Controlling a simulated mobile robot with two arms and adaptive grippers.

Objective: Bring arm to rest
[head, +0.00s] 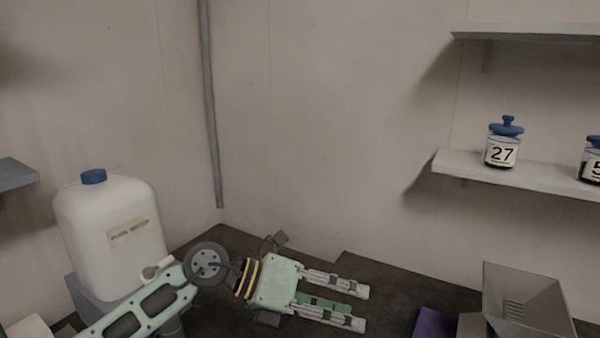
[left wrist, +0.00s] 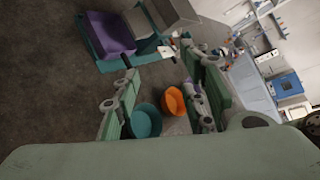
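My left arm comes in from the lower left in the head view and is stretched out to the right above the dark surface. My left gripper (head: 362,307) has its two fingers well apart, with nothing between them. In the left wrist view the same gripper (left wrist: 160,66) is open. A teal bowl (left wrist: 146,122) and an orange bowl (left wrist: 174,102) show beyond the fingers, apart from them. My right gripper is in neither view.
A white jug (head: 110,220) with a blue cap stands at the left. A metal hopper (head: 528,303) and a purple object (head: 434,323) are at the lower right.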

